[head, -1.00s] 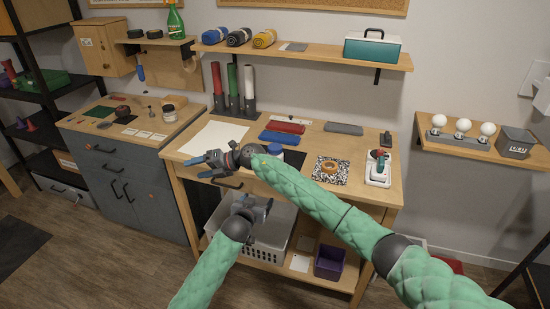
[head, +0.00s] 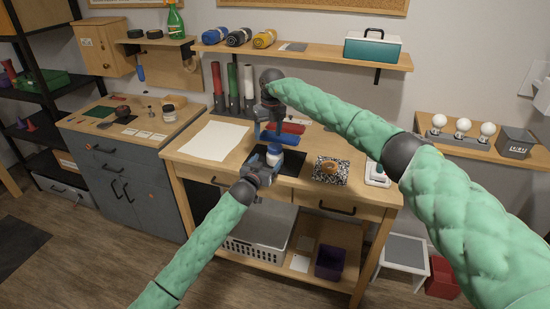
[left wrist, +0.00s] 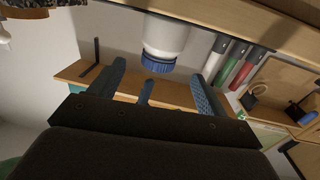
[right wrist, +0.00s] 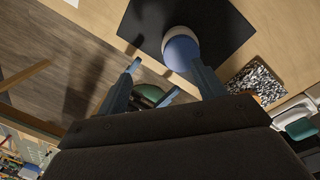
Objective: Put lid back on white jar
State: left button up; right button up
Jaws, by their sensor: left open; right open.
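The white jar (head: 273,153) stands upright on a dark mat (head: 292,160) on the wooden workbench. A blue lid sits on its top; in the left wrist view the jar (left wrist: 166,33) shows white with the blue lid (left wrist: 158,64) at its mouth, the picture being upside down. My left gripper (head: 266,163) is open at the jar's front side, with the jar ahead of its fingers. My right gripper (head: 269,137) is open just above the jar, pointing down. The right wrist view shows the lid (right wrist: 180,52) from above, beyond the fingertips. Whether any finger touches is unclear.
A white sheet (head: 212,141) lies left of the mat. A patterned block with an orange ring (head: 330,170) lies to the right. Red, green and white rolls (head: 233,88) stand behind. A shelf (head: 310,57) hangs above the bench.

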aim_at(272, 153)
pick_arm(q)
jog(key=shift+w+d+r, duration=0.1)
jog(key=shift+w+r, duration=0.2)
jog(key=shift+w, duration=0.05)
pick_arm(e)
jog(key=d+r, duration=0.1)
jog(key=w+d+r+h, duration=0.1)
jog(key=shift+d, duration=0.3)
pick_arm(q)
jog(key=shift+x, duration=3.9)
